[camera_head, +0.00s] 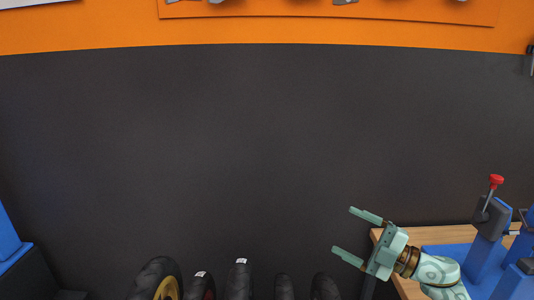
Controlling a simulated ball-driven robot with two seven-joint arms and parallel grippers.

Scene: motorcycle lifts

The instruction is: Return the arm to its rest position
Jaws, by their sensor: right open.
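My right gripper (359,237) shows at the lower right in the head view. Its two pale green fingers point left and are spread apart, with nothing between them. It hangs in front of the left end of a wooden bench top (385,238). The right forearm runs from it toward the bottom edge of the picture. My left gripper is not in view.
Blue equipment (480,262) with a red-knobbed lever (496,181) stands on the bench at right. Several dark tyres (238,280) line the bottom edge. A blue post (8,238) is at far left. The dark middle area is clear below an orange band (100,35).

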